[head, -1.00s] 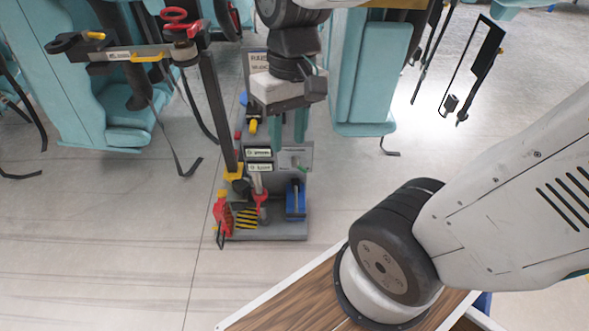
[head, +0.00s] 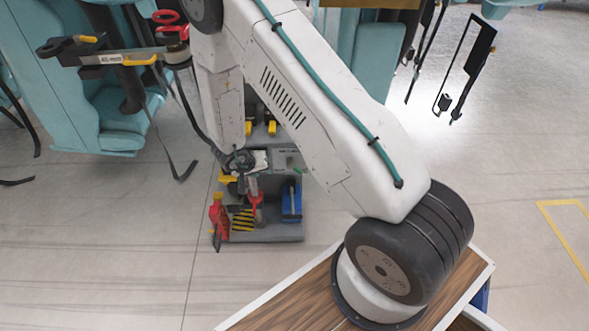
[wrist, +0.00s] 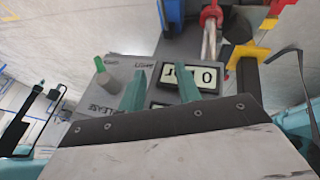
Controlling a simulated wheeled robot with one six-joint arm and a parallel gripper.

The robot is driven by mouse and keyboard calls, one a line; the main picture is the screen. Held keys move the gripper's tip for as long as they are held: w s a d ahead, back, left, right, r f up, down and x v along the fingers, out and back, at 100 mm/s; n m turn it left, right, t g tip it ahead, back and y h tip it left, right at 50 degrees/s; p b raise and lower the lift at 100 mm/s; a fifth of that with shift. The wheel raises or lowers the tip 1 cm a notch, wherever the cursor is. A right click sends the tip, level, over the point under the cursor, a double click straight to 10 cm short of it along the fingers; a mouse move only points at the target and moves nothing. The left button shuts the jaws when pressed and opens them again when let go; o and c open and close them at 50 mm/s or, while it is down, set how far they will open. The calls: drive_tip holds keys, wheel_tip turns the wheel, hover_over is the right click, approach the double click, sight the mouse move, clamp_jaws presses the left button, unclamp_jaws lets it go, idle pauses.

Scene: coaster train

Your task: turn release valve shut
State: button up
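The release valve shows in the wrist view as a small grey knob with a green-tipped lever (wrist: 101,68) on a grey panel (wrist: 120,75). In the head view my arm hides the fingers.
The stand also carries a red-handled part (head: 219,214), a blue block (head: 291,203) and a yellow-black striped plate (head: 243,220). Hanging straps (head: 180,172) are near. Floor at right is open.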

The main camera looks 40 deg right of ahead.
sight(292, 169)
drive_tip(key=s+d+g+h, duration=0.1)
drive_tip(key=d, duration=0.1)
drive_tip(key=s+d+r+h, duration=0.1)
drive_tip(key=d, duration=0.1)
drive_tip(key=s+d+g+h, duration=0.1)
drive_tip(key=d+h, duration=0.1)
drive_tip(key=shift+s+d+r+n+g, duration=0.25)
drive_tip(key=shift+s+r+n+g, duration=0.05)
drive_tip(key=shift+s+r, duration=0.05)
drive_tip(key=x, duration=0.6)
drive_tip(key=shift+d+f, duration=0.25)
drive_tip(key=c, duration=0.7)
